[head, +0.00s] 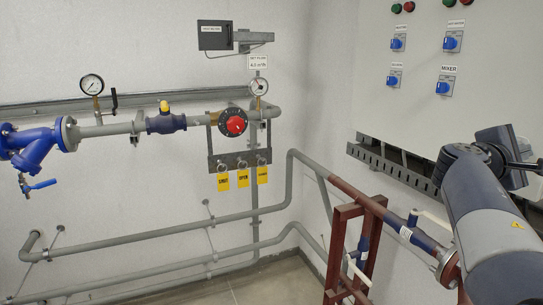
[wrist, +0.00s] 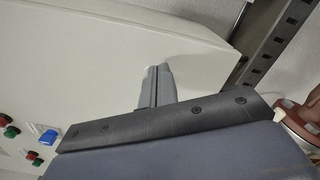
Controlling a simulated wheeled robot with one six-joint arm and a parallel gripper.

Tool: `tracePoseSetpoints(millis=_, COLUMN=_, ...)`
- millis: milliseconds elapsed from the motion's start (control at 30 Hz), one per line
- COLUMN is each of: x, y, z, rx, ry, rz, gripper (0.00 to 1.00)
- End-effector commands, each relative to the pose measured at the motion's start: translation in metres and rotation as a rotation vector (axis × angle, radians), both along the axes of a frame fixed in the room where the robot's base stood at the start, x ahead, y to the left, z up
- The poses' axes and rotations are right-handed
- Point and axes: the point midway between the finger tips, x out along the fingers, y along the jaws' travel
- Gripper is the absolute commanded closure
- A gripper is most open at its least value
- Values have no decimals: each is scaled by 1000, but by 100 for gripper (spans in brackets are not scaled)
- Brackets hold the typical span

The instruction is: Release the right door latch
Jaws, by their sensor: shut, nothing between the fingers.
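The pale control cabinet (head: 440,110) stands at the upper right of the head view. Its light face (wrist: 110,60) fills much of the wrist view. I cannot make out a door latch in either view. My gripper (wrist: 157,70) shows in the wrist view with its two grey fingers together and nothing between them. The fingertips are in front of the cabinet face; I cannot tell whether they touch it. In the head view my arm covers the lower right part of the cabinet, and my fingers cannot be made out there.
The cabinet carries several blue switches (head: 443,88) and a red button (head: 409,6). A slotted cable tray (head: 395,171) runs along its lower edge. Pipes with a red support frame (head: 338,240) stand below. A red-knobbed valve (head: 234,123) is on the left wall.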

Motion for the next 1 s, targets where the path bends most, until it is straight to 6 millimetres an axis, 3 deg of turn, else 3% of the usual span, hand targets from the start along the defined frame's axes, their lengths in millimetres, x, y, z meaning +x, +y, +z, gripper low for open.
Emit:
tracePoseSetpoints(millis=667, x=-8, y=-2, z=0, rx=1, ry=-2, rz=0, gripper=100)
tracePoseSetpoints(millis=1000, x=-22, y=34, z=-1, rx=0, ry=-2, rz=4, gripper=100)
